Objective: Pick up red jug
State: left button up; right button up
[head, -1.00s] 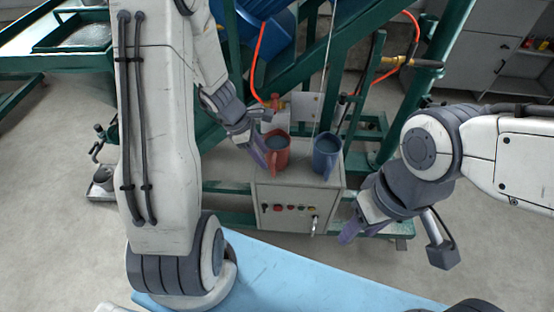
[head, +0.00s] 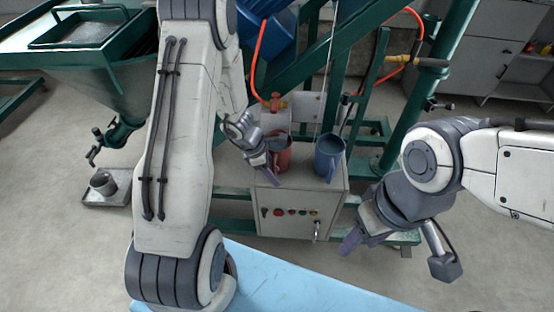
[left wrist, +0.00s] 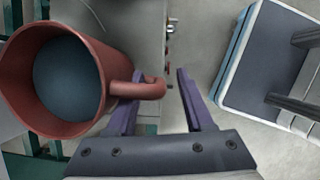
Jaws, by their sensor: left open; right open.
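The red jug (head: 283,158) stands on top of the grey control box, partly hidden behind my left gripper in the head view. In the left wrist view the red jug (left wrist: 118,62) is at the left, its handle pointing toward the purple fingers. My left gripper (head: 272,178) is open; in the left wrist view its fingers (left wrist: 155,100) stand apart, with the handle's end between them. Whether they touch the handle I cannot tell. My right gripper (head: 350,240) is open and empty, low at the right, away from the jug.
A blue jug (head: 328,158) stands on the control box (head: 290,205) to the right of the red one. Green frame beams (head: 400,110) and an orange hose (head: 258,60) are behind. A light blue surface (head: 275,280) lies in front.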

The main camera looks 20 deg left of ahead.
pick_arm(q)
jog(key=shift+c, duration=0.4)
grip_shut()
jog(key=shift+r, duration=0.1)
dwell(0.9)
